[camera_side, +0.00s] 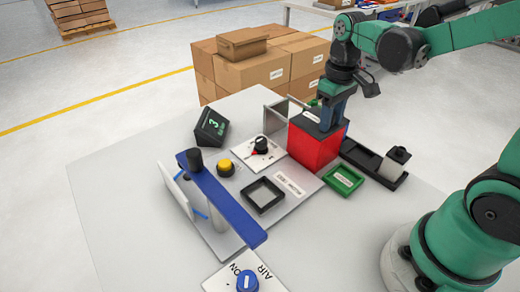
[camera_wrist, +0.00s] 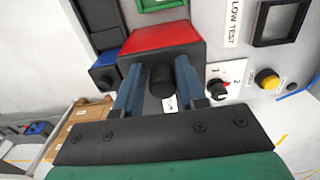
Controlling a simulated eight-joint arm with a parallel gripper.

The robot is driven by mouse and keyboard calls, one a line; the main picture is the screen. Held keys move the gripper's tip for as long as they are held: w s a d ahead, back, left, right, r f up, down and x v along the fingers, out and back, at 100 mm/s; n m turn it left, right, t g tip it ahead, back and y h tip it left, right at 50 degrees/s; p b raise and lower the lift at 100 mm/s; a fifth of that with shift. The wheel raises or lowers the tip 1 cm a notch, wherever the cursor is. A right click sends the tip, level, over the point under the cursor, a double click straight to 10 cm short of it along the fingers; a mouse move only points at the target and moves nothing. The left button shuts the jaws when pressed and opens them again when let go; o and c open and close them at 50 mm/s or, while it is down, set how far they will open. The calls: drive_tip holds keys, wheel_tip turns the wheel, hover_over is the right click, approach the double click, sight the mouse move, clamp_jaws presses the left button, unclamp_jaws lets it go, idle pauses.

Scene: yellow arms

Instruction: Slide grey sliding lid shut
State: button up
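My gripper (camera_side: 325,116) is over a red block (camera_side: 315,148) with a dark top, left of the tray. In the wrist view, my blue fingers (camera_wrist: 161,90) close around a black knob (camera_wrist: 162,80) on the red block (camera_wrist: 160,36). The red block hides part of the panel; whether it is lifted is unclear. The black tray (camera_wrist: 101,14) shows partly at the wrist view's top.
A green frame (camera_side: 343,180) lies between the red block and the tray's near side. A black frame (camera_side: 263,195), yellow button (camera_side: 225,167), dial (camera_side: 261,145) and blue bar (camera_side: 222,199) stand to the left.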

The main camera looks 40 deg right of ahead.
drive_tip(key=shift+a+r, duration=0.1)
drive_tip(key=shift+a, duration=0.05)
idle(0.4)
drive_tip(key=shift+r, duration=3.65)
drive_tip(key=shift+s+a+f+t, duration=0.25)
drive_tip(key=shift+a+f+t, duration=0.35)
drive_tip(key=shift+a+t, duration=0.55)
drive_tip(key=shift+s+a+f+t, duration=0.3)
drive_tip(key=shift+a+f+t, duration=0.3)
drive_tip(key=shift+a+t, duration=0.5)
drive_tip(key=shift+s+a+f+t, duration=0.25)
drive_tip(key=shift+a+f+t, duration=0.35)
drive_tip(key=shift+a+t, duration=0.55)
drive_tip(key=shift+d, duration=0.15)
